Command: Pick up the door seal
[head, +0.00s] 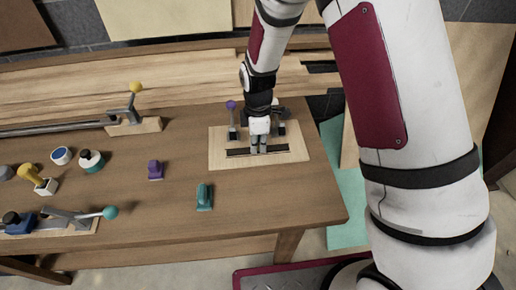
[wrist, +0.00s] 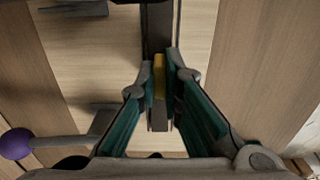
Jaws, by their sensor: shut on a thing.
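The door seal appears as a long dark strip (head: 279,149) lying along the front part of a pale wooden board (head: 221,141). In the wrist view the strip (wrist: 157,25) runs up and down the picture, passing between and beyond the fingers. My gripper (head: 259,149) points down over the middle of the strip. In the wrist view its fingertips (wrist: 160,76) are closed in on the strip, with a small yellow piece showing between them. The fingers hide the middle of the strip. I cannot tell whether it is clear of the board.
A purple-knobbed lever (head: 231,106) stands on the board behind my gripper. A teal block (head: 205,196) and a purple block (head: 155,170) stand to the left. A yellow-knobbed clamp (head: 135,88) is at the back. Bare table lies between the blocks and the board.

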